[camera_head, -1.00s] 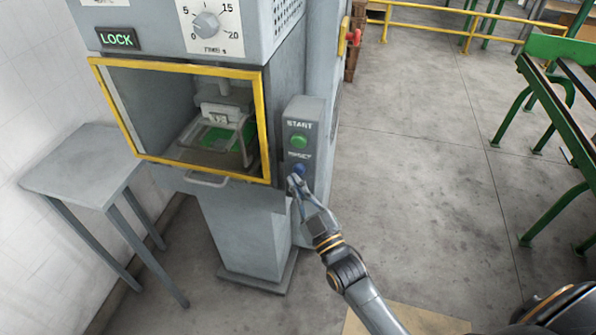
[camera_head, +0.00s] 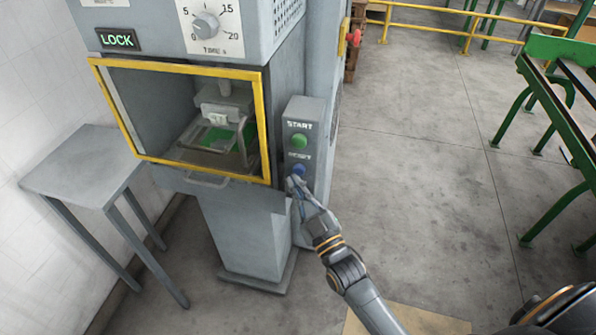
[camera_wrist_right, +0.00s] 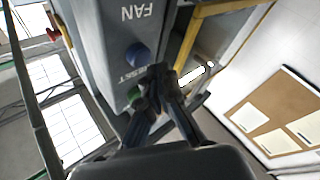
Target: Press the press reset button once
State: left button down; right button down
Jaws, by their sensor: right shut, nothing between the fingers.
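The press (camera_head: 244,210) is a grey machine with a yellow-framed window. Its side control box (camera_head: 317,117) carries a green button (camera_head: 299,141) under START and a blue reset button (camera_head: 299,170) under RESET. My right gripper (camera_head: 293,182) is shut and empty, its tips just below the blue button in the head view. In the right wrist view, the shut fingertips (camera_wrist_right: 158,70) are beside the blue button (camera_wrist_right: 138,55), which is uncovered; the picture is upside down there, with a FAN label visible. Contact with the box cannot be told. My left gripper is out of view.
A lit LOCK sign (camera_head: 117,39) and a timer dial (camera_head: 206,25) are on the press. A grey side table (camera_head: 80,170) stands left. A green frame (camera_head: 560,110) stands right, with open floor between. A cork board (camera_wrist_right: 275,115) shows in the wrist view.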

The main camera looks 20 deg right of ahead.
jog(key=shift+w+d, duration=0.1)
jog(key=shift+w, duration=0.05)
jog(key=shift+w+d, duration=0.15)
jog(key=shift+w, duration=0.05)
jog(key=shift+w+d, duration=0.35)
jog(key=shift+w, duration=0.1)
dwell(1.0)
dwell(0.4)
jog(key=shift+s+a, duration=0.6)
jog(key=shift+s, duration=0.2)
jog(key=shift+p, duration=0.3)
jog(key=shift+s+a+p, duration=0.35)
jog(key=shift+s+a, duration=0.35)
jog(key=shift+s, duration=0.35)
jog(key=shift+s+a+p, duration=0.35)
jog(key=shift+s+a, duration=0.35)
jog(key=shift+s, duration=0.3)
